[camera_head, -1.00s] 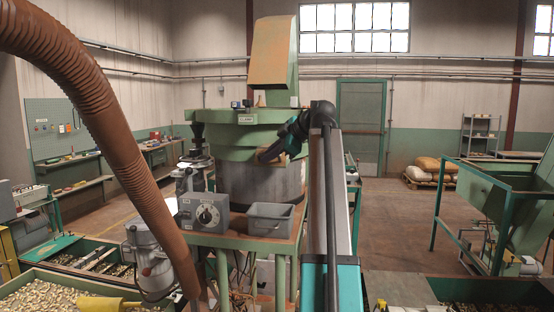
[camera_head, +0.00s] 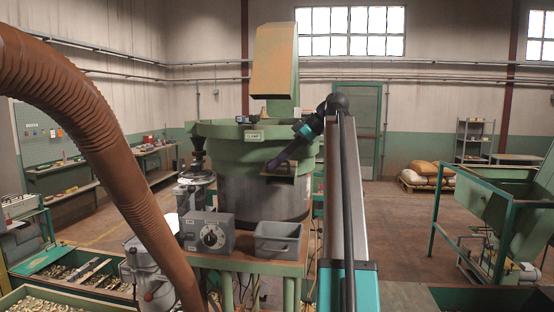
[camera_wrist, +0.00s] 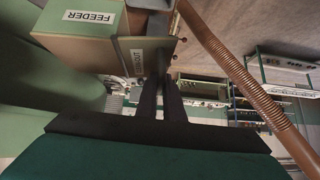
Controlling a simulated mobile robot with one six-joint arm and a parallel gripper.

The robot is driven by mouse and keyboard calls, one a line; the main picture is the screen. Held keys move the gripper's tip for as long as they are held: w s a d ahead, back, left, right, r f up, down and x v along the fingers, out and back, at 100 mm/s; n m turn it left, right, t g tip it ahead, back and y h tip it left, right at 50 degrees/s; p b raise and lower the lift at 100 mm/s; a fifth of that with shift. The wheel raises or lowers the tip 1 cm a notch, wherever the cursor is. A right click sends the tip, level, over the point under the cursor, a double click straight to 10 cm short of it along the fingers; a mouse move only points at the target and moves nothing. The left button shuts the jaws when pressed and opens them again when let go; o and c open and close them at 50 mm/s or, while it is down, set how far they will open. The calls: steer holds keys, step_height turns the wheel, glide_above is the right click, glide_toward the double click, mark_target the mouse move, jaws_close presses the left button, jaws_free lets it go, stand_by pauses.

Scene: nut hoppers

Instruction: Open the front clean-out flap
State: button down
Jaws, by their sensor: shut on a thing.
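The green round machine (camera_head: 222,135) with a CLAMP label stands at the middle in the head view. The front flap (camera_head: 291,170) appears as a small brownish ledge low on its green rim, above the grey drum (camera_head: 245,197). How far it stands open is not clear. My gripper (camera_head: 272,164) reaches it from the upper right and is shut on it. In the wrist view the dark fingers of my gripper (camera_wrist: 165,90) lie close together beside a green panel with a small label (camera_wrist: 140,62). The held edge is mostly hidden there.
A grey control box with a dial (camera_head: 208,233) and a grey bin (camera_head: 278,241) stand in front of the drum. A thick brown hose (camera_head: 110,150) crosses the left side. A green frame (camera_head: 500,215) stands at right. In the wrist view a FEEDER box (camera_wrist: 90,20) is close by.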

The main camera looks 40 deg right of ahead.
steer(key=shift+w, duration=0.1)
stand_by(0.5)
steer(key=c, duration=2.2)
jaws_free()
steer(key=shift+w, duration=0.1)
steer(key=shift+d+r, duration=0.1)
steer(key=shift+r, duration=0.1)
